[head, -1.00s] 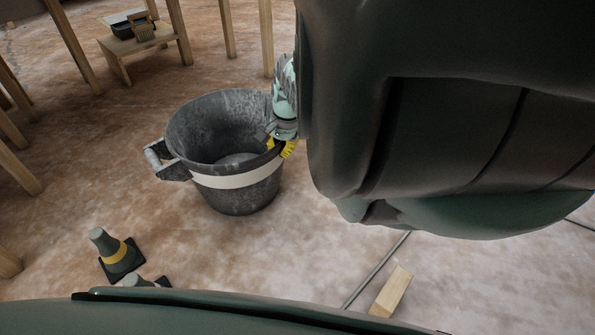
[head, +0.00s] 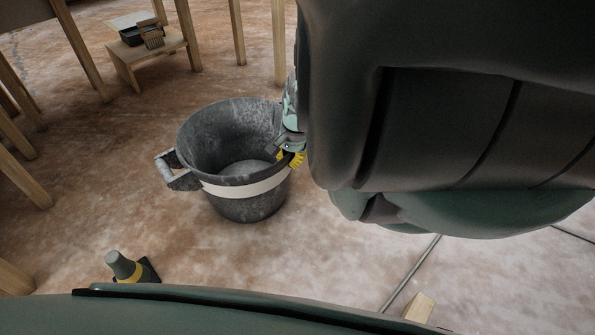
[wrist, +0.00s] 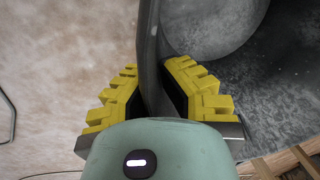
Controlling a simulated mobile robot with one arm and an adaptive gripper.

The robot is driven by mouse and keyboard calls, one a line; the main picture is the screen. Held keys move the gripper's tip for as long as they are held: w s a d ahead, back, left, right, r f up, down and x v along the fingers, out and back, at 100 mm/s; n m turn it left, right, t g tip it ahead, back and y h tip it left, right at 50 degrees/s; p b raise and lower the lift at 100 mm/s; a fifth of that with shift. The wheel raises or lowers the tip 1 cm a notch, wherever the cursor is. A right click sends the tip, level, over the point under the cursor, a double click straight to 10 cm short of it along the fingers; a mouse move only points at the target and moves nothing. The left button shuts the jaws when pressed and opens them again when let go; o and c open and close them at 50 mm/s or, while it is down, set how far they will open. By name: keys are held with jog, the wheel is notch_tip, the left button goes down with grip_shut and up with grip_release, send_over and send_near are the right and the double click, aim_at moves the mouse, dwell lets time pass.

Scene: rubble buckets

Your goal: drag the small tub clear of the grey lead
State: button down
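The small tub (head: 245,207) is a dark grey bucket with a white band and a side handle at its left; it stands upright on the floor. My gripper (head: 290,157), with yellow-edged fingers, is at its right rim, partly hidden by my arm. In the wrist view my gripper (wrist: 153,95) is shut on the tub's rim (wrist: 149,50), one finger on each side of the wall. The grey lead (head: 410,273) lies on the floor to the right, apart from the tub; my arm and body hide parts of it.
A wood block (head: 420,308) lies near the lead. A low wooden stand (head: 140,52) holding a dark tray (head: 135,36) is at the back left, among wooden legs. Floor around the tub's left is clear.

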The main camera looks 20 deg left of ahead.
jog(key=shift+w+a, duration=0.3)
jog(key=shift+a, duration=0.1)
jog(key=c, duration=1.4)
grip_release()
jog(key=shift+s+d, duration=0.15)
jog(key=shift+d, duration=0.1)
jog(key=o, duration=0.3)
jog(key=shift+a, duration=0.1)
jog(key=shift+o, duration=0.2)
notch_tip(320, 180, up, 12)
jog(key=d, duration=0.2)
jog(key=shift+a, duration=0.1)
